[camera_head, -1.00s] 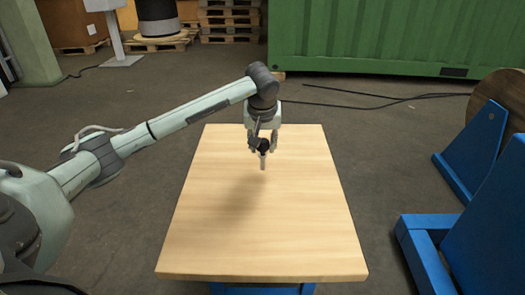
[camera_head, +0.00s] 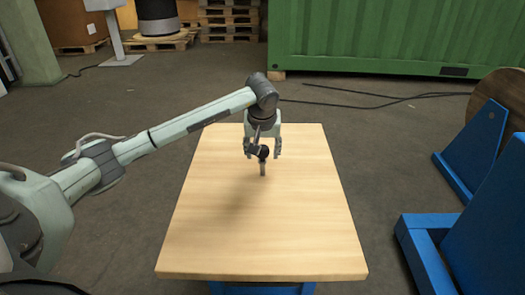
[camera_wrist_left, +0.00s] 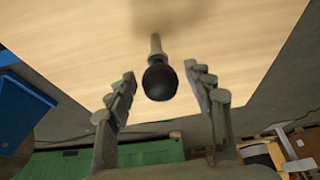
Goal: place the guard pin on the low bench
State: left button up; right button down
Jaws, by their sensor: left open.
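The guard pin (camera_head: 263,154) has a round black knob and a thin grey shaft. It looks upright, knob up, over the middle-back part of the low bench (camera_head: 250,245), a pale wooden top. I cannot clearly see whether the shaft's lower end touches the wood. My left gripper (camera_head: 263,151) points down around the knob with its fingers spread. In the left wrist view the black knob (camera_wrist_left: 160,82) sits between the open fingers, with a gap on each side. The shaft (camera_wrist_left: 156,43) points away towards the wood. My right gripper is not in view.
The bench top is otherwise bare. Blue metal stands (camera_head: 470,160) with a wooden reel (camera_head: 502,95) are on the right. A green container (camera_head: 400,40) and pallets (camera_head: 230,22) stand behind. A dark cable (camera_head: 360,105) lies on the floor behind the bench.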

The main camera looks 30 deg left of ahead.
pick_arm(q)
jog(key=shift+r, duration=0.1)
jog(key=shift+r, duration=0.25)
jog(key=v, duration=1.1)
jog(key=shift+r+p, duration=0.3)
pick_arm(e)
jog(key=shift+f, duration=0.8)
pick_arm(q)
jog(key=shift+s+d, duration=0.1)
